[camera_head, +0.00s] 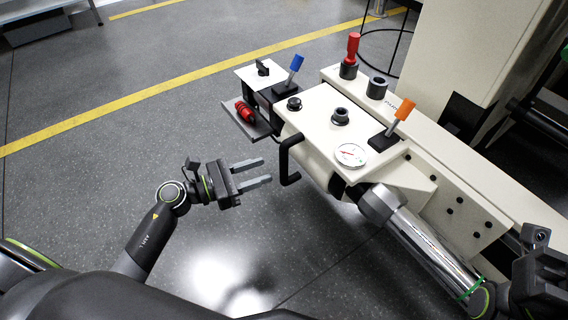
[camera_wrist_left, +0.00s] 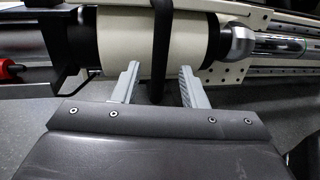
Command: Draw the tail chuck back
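The tail chuck appears to be the cream unit (camera_head: 325,120) at centre right, with a black bar handle (camera_head: 287,160) on its near-left side. I cannot tell exactly which part is the chuck. A chrome nose (camera_head: 380,203) and polished tube (camera_head: 425,240) extend toward the lower right. My left gripper (camera_head: 266,171) is open and empty, its fingers pointing at the handle from the left, apart from it.
A blue lever (camera_head: 293,70), orange lever (camera_head: 400,115), red-handled tool (camera_head: 352,50) and dial gauge (camera_head: 351,155) stand on the machine. A side tray holds a red item (camera_head: 245,111). The floor (camera_head: 150,130) left of the machine is clear.

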